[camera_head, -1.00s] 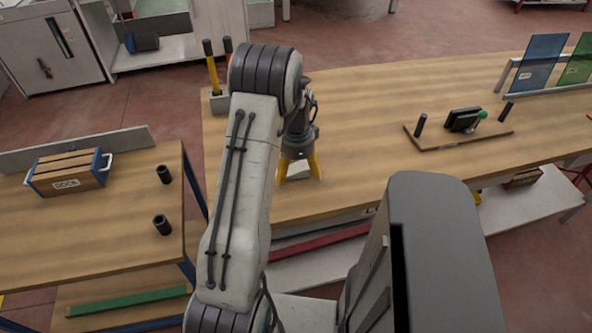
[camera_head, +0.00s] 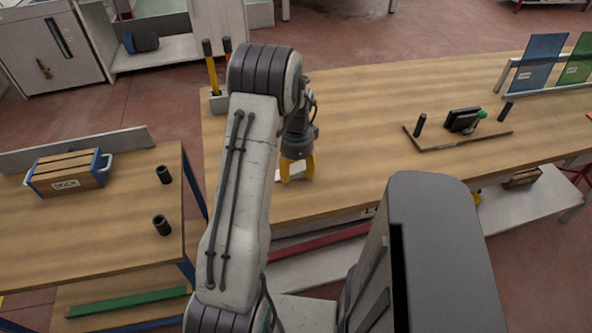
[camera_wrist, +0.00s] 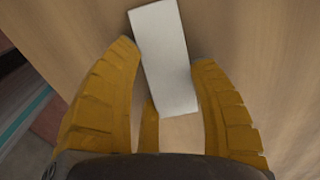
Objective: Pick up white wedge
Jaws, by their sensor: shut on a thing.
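The white wedge (camera_wrist: 165,58) is a plain pale block in the wrist view, between the yellow fingers of my gripper (camera_wrist: 165,62). Its far end reaches past the fingertips. In the head view my gripper (camera_head: 297,170) points down at the wooden table, with a bit of the white wedge (camera_head: 297,169) showing between the fingers. The fingers are shut on the wedge. The wedge is at or close to the tabletop; I cannot tell whether it touches it.
The wooden table (camera_head: 360,110) is clear around my gripper. A wooden board (camera_head: 455,140) with dark pegs lies to the right. A holder (camera_head: 218,103) with upright handles stands at the back left. A wooden crate (camera_head: 68,175) and two dark cylinders (camera_head: 163,174) stand on the left table.

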